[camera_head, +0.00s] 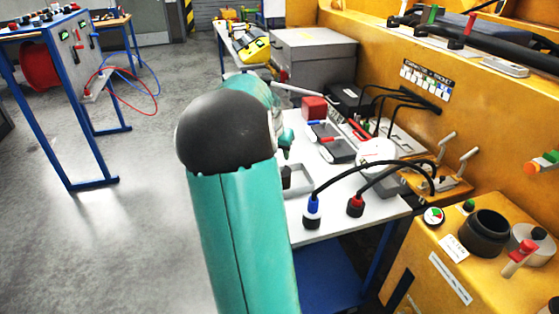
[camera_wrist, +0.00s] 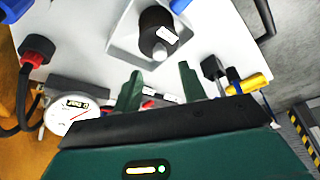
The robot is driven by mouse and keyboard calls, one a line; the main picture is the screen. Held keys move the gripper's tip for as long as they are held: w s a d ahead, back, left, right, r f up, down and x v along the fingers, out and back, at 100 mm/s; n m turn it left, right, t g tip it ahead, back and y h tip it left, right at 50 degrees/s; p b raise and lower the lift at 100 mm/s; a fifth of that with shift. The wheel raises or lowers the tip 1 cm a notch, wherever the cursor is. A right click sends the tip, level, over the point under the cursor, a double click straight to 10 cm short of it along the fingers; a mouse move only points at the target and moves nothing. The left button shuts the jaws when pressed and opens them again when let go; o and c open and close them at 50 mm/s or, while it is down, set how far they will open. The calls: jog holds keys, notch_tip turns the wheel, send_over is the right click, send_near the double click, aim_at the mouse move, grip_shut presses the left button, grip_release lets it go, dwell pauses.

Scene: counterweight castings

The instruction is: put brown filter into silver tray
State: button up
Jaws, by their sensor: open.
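A very dark cylinder with a white label and a grey tip, which looks like the brown filter (camera_wrist: 152,22), shows at the top of the wrist view. It is inside the outline of a shallow pale silver tray (camera_wrist: 122,42); whether it rests on the tray's floor is hard to tell. My gripper (camera_wrist: 160,70) is open, with its two green fingers apart and nothing between them. The filter lies beyond the fingertips, not touching them. In the head view my gripper (camera_head: 287,142) is partly behind my arm, and the tray (camera_head: 300,180) shows beside my arm, partly hidden.
A white gauge (camera_head: 377,152), red block (camera_head: 314,107), and blue (camera_head: 312,212) and red (camera_head: 355,206) cable plugs stand on the white table. A yellow-handled tool (camera_wrist: 248,84) lies near my right finger. A yellow machine (camera_head: 500,120) bounds the table's right. Open floor lies left.

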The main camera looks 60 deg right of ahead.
jog(key=v, duration=0.6)
jog(key=w+a+r+n+t+y, duration=0.1)
jog(key=w+a+r+n, duration=0.15)
jog(key=a, duration=0.75)
jog(key=w+a+r+n+t+y, duration=0.1)
jog(key=w+a+n+t, duration=0.15)
jog(key=a, duration=0.65)
jog(key=w+a+r+n+t+y, duration=0.1)
jog(key=w+a+n, duration=0.15)
jog(key=a, duration=0.75)
jog(key=s+a+f+n, duration=0.1)
jog(key=s+a+n, duration=0.3)
jog(key=a, duration=0.7)
jog(key=s+a+f+n+y, duration=0.1)
jog(key=s+a+n, duration=0.4)
jog(key=a, duration=0.5)
jog(key=shift+s+a+t+y, duration=0.3)
jog(key=shift+s+a+t, duration=0.05)
jog(key=shift+a, duration=0.05)
jog(key=shift+c, duration=0.6)
